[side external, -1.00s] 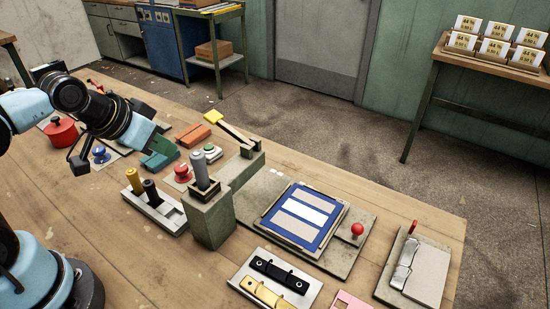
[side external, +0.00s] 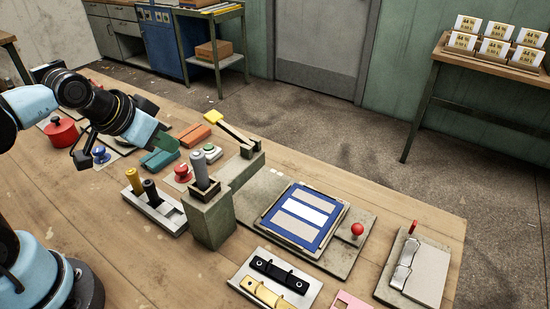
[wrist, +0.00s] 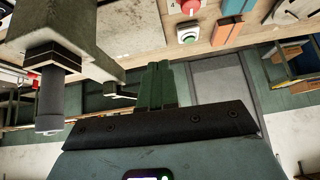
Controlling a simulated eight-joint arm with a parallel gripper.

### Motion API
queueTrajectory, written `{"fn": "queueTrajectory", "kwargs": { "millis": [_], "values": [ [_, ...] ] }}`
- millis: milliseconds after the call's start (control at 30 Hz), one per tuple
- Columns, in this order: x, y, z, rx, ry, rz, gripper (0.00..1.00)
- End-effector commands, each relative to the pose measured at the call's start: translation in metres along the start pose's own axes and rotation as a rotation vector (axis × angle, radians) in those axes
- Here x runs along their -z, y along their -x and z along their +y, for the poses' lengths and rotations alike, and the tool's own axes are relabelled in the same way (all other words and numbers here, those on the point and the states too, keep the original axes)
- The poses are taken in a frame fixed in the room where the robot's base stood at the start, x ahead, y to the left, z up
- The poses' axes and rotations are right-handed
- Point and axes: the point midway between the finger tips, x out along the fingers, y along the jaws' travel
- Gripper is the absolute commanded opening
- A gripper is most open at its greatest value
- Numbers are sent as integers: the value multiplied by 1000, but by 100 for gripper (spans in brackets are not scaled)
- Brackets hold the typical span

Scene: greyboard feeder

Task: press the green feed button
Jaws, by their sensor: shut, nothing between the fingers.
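In the wrist view the green button (wrist: 187,37) shows in the upper middle, above the fingertips in the picture. My gripper (side external: 166,141) is to the left of the green button in the side view, apart from it and raised over the bench. Its green fingers (wrist: 157,85) are shut with nothing between them.
A grey post with a cylinder (side external: 207,210) stands just in front of the buttons. A teal block (side external: 160,160) and an orange block (side external: 193,135) lie beside them. A yellow-tipped lever (side external: 230,127) is behind. A tray with yellow and black handles (side external: 155,205) is in front.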

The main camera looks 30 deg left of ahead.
Motion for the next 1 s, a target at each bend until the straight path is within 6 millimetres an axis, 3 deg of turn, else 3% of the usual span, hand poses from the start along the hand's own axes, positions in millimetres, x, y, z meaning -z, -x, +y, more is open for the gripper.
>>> {"fn": "queueTrajectory", "kwargs": {
  "millis": [600, 800, 1000],
  "values": [
    [91, -61, -46, 85, -504, 108, 0],
    [106, -80, -60, 115, -621, 126, 0],
    [110, -87, -64, 127, -664, 131, 0]
  ]
}}
